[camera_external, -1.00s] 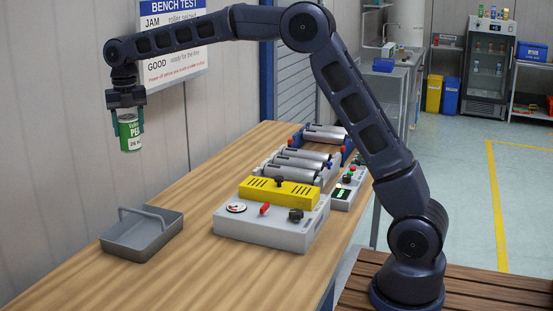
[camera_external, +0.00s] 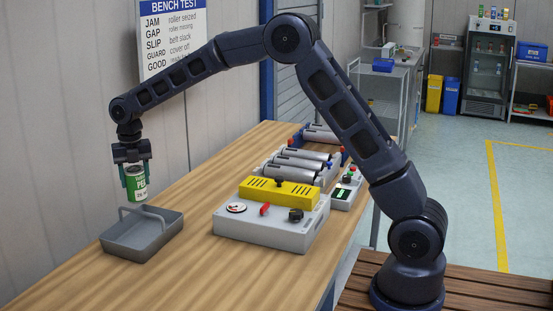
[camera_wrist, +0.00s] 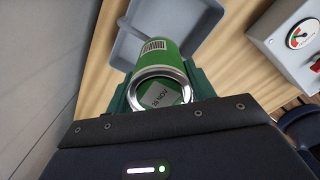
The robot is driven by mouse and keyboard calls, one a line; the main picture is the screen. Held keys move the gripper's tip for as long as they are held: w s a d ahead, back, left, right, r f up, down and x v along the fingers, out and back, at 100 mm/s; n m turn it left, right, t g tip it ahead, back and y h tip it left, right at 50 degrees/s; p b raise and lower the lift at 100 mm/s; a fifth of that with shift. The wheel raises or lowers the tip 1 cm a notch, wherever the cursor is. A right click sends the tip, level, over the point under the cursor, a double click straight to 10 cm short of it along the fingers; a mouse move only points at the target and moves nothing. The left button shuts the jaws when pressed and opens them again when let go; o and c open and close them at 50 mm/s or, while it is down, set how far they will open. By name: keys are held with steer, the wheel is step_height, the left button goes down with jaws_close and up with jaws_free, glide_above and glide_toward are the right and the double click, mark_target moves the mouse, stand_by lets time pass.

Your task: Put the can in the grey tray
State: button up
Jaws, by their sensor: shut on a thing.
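The green and white can (camera_external: 136,184) is held upright in my gripper (camera_external: 137,176), with a green finger on each side of it. In the external view it is just above the back part of the grey tray (camera_external: 140,246), near the tray's handle. I cannot tell whether its base is below the rim. In the wrist view the can (camera_wrist: 160,74) is between the green fingers, its metal end and a date label facing the camera. The tray (camera_wrist: 202,18) shows behind it, partly hidden by the can and gripper.
A grey control box (camera_external: 270,232) with a gauge, a red switch and a yellow cover (camera_external: 280,193) stands right of the tray. Metal rollers (camera_external: 295,165) lie behind it. The wall (camera_external: 60,130) is close on the left. Bare wooden bench (camera_external: 190,262) lies between tray and box.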

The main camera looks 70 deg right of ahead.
mark_target(136, 189)
steer(key=shift+f, duration=1.85)
steer(key=shift+f, duration=0.15)
steer(key=o, duration=1.2)
